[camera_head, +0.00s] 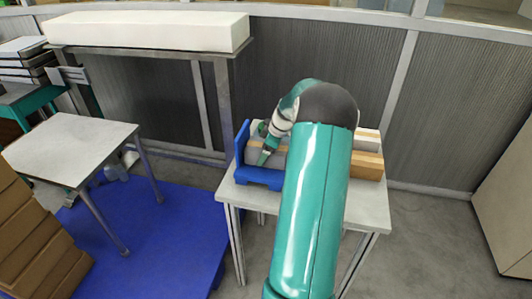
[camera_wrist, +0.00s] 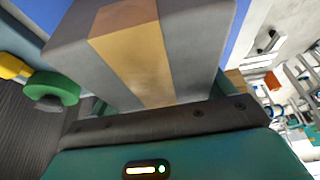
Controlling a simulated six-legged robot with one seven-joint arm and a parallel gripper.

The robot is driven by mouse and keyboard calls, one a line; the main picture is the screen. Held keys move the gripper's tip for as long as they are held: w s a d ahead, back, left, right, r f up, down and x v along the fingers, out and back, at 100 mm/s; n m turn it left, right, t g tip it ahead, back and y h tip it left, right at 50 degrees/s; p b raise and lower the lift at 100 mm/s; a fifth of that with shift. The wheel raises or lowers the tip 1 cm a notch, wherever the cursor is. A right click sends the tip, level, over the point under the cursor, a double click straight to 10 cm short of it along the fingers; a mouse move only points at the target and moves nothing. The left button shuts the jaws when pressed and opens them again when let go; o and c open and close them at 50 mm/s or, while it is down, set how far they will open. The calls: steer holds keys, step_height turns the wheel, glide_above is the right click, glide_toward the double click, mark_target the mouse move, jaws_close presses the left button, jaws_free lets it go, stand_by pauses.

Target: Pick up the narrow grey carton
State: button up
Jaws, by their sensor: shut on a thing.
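The narrow grey carton (camera_wrist: 200,45) fills the upper middle of the wrist view, with a tan stripe along its middle. It is close in front of my gripper, which is shut on it. In the head view, part of a grey carton (camera_head: 278,161) shows beside the blue holder (camera_head: 258,179) on the small table (camera_head: 230,193). My gripper (camera_head: 264,155) comes down at this spot. My arm hides much of the carton and the table, and the fingertips are hard to make out.
Brown and white boxes (camera_head: 367,165) stand on the table right of my arm. A tall stand with a long white block (camera_head: 150,32) is behind left. A low grey table (camera_head: 70,146) and stacked brown boxes (camera_head: 32,238) are at left.

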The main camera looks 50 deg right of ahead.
steer(key=shift+r, duration=0.45)
steer(key=s+a+r, duration=0.1)
steer(key=r, duration=0.1)
steer(key=s+a+r, duration=0.1)
steer(key=r, duration=0.1)
steer(key=s+r, duration=0.1)
steer(key=r, duration=0.2)
steer(key=shift+s+a+r, duration=0.1)
steer(key=shift+a, duration=0.3)
steer(key=s+a+r, duration=0.4)
steer(key=s+a, duration=0.2)
steer(key=s, duration=0.1)
steer(key=shift+a+r, duration=0.25)
steer(key=shift+a, duration=0.15)
